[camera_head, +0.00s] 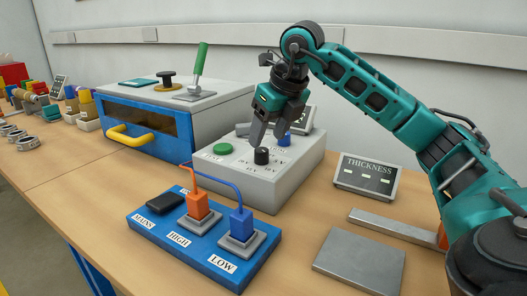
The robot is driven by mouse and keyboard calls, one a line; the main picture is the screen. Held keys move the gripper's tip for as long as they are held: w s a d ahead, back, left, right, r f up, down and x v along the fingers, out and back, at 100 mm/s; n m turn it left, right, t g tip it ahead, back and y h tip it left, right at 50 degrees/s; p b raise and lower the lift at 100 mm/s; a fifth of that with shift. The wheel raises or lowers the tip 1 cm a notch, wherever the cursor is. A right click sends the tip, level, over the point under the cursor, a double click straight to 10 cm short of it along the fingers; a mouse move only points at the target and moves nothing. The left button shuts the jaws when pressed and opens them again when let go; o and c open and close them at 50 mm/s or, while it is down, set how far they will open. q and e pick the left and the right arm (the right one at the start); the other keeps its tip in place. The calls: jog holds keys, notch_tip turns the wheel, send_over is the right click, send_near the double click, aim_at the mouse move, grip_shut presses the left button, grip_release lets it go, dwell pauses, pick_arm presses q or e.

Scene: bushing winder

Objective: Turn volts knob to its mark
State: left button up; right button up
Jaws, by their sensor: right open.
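A light grey control box (293,187) stands on the table in the middle of the view. On its top are a black knob (261,156), a green button (223,149) and a blue knob (284,139). My left gripper is not in view.
A blue terminal board (165,232) with orange and blue plugs and cables stands in front of the box. A blue oven-like machine (190,120) with a yellow handle is at the left. A THICKNESS display (367,179) and grey plates (360,262) lie at the right.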

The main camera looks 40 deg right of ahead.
aim_at(262, 150)
jog(key=x, duration=0.3)
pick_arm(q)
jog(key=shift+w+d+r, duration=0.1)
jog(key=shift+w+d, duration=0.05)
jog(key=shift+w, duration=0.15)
pick_arm(e)
jog(key=shift+w+f, duration=0.25)
jog(key=shift+f, duration=0.4)
jog(key=c, duration=1)
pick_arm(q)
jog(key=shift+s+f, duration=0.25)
pick_arm(e)
jog(key=shift+c, duration=0.2)
